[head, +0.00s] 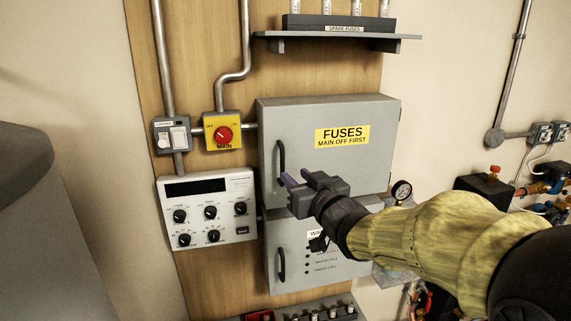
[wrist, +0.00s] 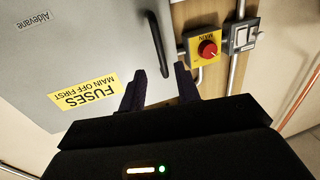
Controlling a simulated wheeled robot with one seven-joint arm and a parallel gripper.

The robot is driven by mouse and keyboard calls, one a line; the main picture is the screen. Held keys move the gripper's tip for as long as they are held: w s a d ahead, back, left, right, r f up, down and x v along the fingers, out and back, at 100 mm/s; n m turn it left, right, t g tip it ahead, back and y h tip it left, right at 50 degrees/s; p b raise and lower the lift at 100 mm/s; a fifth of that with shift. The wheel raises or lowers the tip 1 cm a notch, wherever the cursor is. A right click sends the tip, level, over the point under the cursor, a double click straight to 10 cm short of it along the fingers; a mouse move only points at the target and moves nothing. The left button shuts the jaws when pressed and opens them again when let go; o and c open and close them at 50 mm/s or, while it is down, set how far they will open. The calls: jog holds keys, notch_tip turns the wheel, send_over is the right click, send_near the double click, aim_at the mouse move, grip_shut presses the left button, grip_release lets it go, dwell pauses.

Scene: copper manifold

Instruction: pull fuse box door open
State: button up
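The grey fuse box door (head: 305,110) carries a yellow FUSES / MAIN OFF FIRST label and looks shut. Its black bar handle (head: 281,160) stands upright near the left edge. In the wrist view the door (wrist: 60,50) fills the upper left, and the handle (wrist: 158,42) lies ahead, in line with the gap between my fingers. My gripper (head: 292,178) has its two purple fingers apart with nothing between them, near the handle's lower end. The wrist view also shows my open gripper (wrist: 161,76). I cannot tell whether a finger touches the handle.
A yellow main switch with a red knob (head: 223,135) is left of the box, beside a double switch (head: 172,135). A white control panel (head: 207,210) sits below. A second grey box (head: 300,270) is under the fuse box. A shelf (head: 337,38) holds spare fuses above.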

aim_at(283, 166)
jog(key=p+x, duration=0.1)
jog(key=x, duration=0.5)
jog(key=shift+a+p, duration=0.2)
jog(key=shift+p, duration=0.2)
grip_shut()
